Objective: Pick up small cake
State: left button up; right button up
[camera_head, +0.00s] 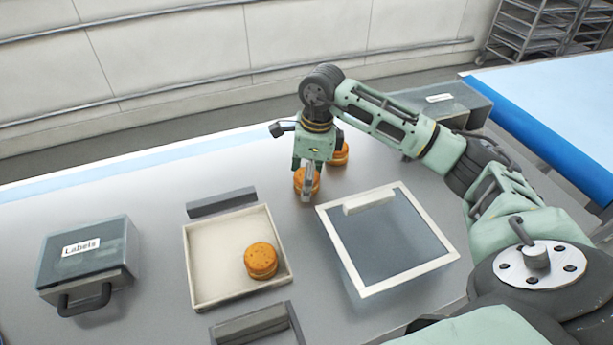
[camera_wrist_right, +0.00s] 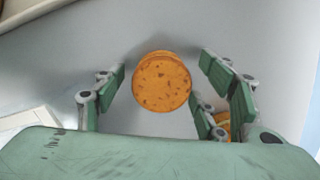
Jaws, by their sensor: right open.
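A small round orange-brown cake (camera_head: 299,182) stands on the grey table under my right gripper (camera_head: 308,185). In the right wrist view this cake (camera_wrist_right: 162,81) lies between the spread fingers of my right gripper (camera_wrist_right: 160,95), with a gap on both sides. The gripper is open and comes down from above; its fingers hide part of the cake in the head view. A second cake (camera_head: 341,154) stands just behind and to the right, partly hidden by the gripper. A third cake (camera_head: 261,260) sits in the cream tray (camera_head: 207,298), toward its right side. My left gripper is not in view.
A clear-lidded box marked Labels (camera_head: 112,262) stands at the left. A white-framed panel (camera_head: 447,258) lies right of the tray. Dark grey bars lie behind (camera_head: 221,201) and in front (camera_head: 248,325) of the tray. Another box (camera_head: 450,101) stands at the back right.

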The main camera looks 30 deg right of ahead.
jog(key=c, duration=0.8)
